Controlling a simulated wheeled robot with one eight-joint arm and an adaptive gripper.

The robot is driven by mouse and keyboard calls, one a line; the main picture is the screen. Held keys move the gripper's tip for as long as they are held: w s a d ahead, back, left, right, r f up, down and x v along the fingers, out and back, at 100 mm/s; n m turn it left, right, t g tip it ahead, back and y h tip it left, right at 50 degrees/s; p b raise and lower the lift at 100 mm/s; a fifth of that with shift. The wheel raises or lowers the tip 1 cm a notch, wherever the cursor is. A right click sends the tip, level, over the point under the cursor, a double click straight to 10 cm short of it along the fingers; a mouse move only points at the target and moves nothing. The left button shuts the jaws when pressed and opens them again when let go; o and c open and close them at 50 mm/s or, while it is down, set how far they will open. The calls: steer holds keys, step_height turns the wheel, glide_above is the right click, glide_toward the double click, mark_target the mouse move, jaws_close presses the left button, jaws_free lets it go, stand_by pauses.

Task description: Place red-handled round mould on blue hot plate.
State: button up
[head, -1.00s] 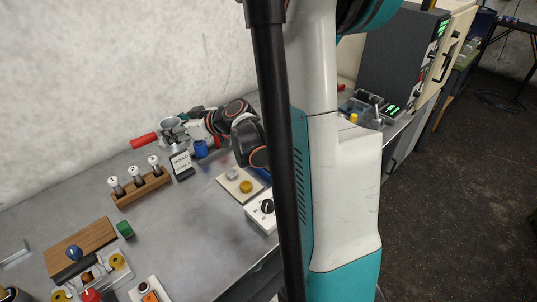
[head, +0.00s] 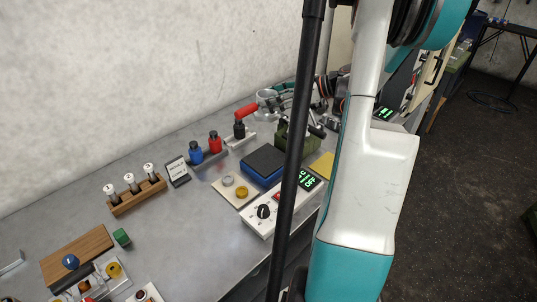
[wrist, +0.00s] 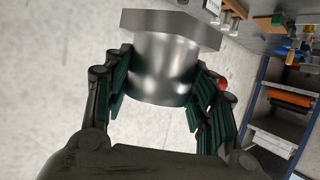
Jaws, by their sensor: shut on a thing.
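The red-handled round mould (head: 265,98) is a silver metal cup, held up above the back of the bench. Its red handle (head: 246,110) points left. My gripper (head: 281,97) is shut on the mould body; a dark post partly hides the arm behind it. In the wrist view the fingers (wrist: 160,90) press both sides of the shiny mould (wrist: 165,65), with a wider angular flange beyond. The blue hot plate (head: 262,164) lies on the bench, nearer the camera and below the mould, with its dark top bare. The mould is apart from it.
A white control box (head: 285,205) sits in front, a green object (head: 290,135) behind.

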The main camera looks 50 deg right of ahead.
step_height(320, 180, down, 19)
steer(key=b, duration=0.5)
steer(key=shift+b, duration=0.3)
steer(key=o, duration=1.5)
steer(key=shift+r, duration=0.1)
steer(key=p+v, duration=0.3)
steer(key=v, duration=0.9)
